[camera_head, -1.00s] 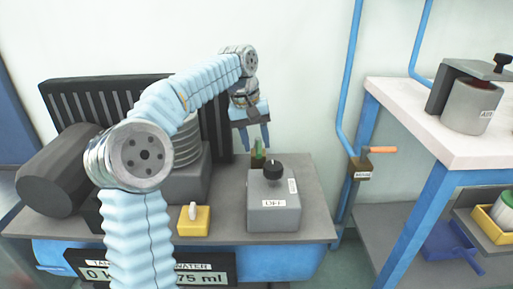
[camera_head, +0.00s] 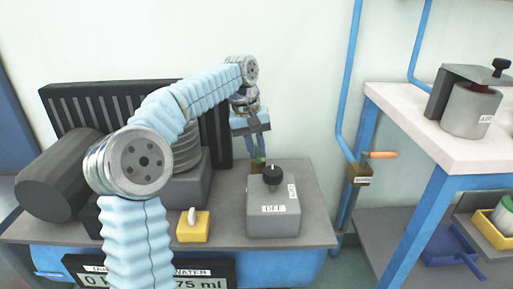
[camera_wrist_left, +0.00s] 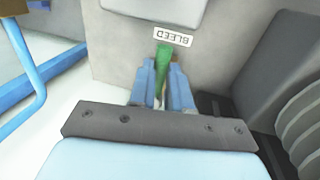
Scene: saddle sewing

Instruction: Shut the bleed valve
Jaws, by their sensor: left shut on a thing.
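The bleed valve's green handle (camera_wrist_left: 164,55) shows in the left wrist view, beside an upside-down BLEED label (camera_wrist_left: 173,37). My left gripper (camera_wrist_left: 162,80) is shut on this handle, with one blue finger on each side of it. In the head view my left gripper (camera_head: 257,152) points down behind the grey switch box. Only a small bit of the green handle (camera_head: 258,161) shows there, and the valve's lower part is hidden. My right gripper is not in view.
The grey box (camera_head: 273,212) with a black knob stands just in front of the gripper. A yellow switch block (camera_head: 193,228) is to its left. At right, a blue pipe carries an orange-handled valve (camera_head: 380,155) beside a white-topped bench (camera_head: 415,120).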

